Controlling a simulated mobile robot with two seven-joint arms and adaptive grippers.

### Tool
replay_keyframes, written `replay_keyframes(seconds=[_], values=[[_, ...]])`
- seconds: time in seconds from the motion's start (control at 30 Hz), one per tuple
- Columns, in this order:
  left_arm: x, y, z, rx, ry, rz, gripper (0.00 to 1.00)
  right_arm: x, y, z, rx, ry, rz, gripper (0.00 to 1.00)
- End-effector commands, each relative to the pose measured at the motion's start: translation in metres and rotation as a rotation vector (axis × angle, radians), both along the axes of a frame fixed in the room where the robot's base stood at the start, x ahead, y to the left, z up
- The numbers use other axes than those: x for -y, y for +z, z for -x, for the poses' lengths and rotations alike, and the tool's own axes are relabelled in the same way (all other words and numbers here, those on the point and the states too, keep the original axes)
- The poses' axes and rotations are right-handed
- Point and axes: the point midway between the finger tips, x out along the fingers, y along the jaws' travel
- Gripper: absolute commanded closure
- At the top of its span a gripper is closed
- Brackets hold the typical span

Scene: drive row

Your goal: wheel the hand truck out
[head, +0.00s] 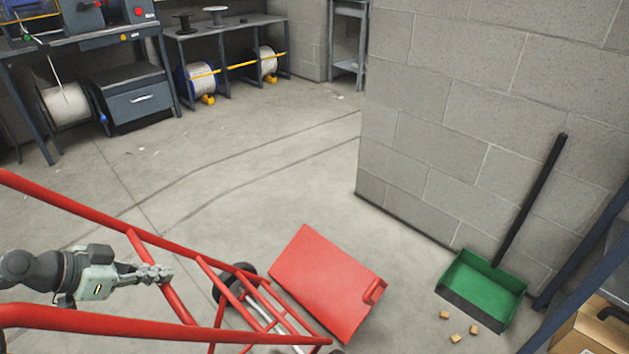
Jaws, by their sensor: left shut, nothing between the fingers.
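The red hand truck (75,206) reaches in from the lower left, leaning, with its two long rails and crossbars running toward the middle. A dark wheel (234,284) shows by its lower end. A flat red plate (318,280) lies at its foot, with a small raised piece on its right edge. My left gripper (162,273) is shut and empty, between the two rails. Its fingertips overlap a crossbar in the picture; I cannot tell whether they touch it. My right gripper is not in view.
A block wall (450,110) ends at a corner right of the truck. A green dustpan (482,287) with a long black handle leans there, with several small tan blocks (456,338) before it. A cardboard box (585,335) is at lower right. Benches (225,28) stand behind; open floor (200,165) lies between.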

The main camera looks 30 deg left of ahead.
Motion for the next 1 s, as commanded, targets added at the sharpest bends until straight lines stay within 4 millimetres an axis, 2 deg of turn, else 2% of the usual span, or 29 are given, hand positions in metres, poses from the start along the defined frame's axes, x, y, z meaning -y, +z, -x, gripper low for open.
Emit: replay_keyframes(seconds=[0.23,0.67,0.9,1.0], values=[[-0.003,-0.002,0.01,-0.006,0.0,-0.001,1.0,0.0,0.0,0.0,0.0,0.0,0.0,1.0],[-0.003,-0.001,0.006,-0.009,0.0,-0.002,1.0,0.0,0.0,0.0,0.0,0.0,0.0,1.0],[0.001,0.018,-0.027,0.004,-0.002,-0.004,1.0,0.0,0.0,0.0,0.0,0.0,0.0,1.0],[-0.006,0.035,-0.003,0.001,0.007,-0.001,1.0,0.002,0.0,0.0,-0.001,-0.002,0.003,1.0]])
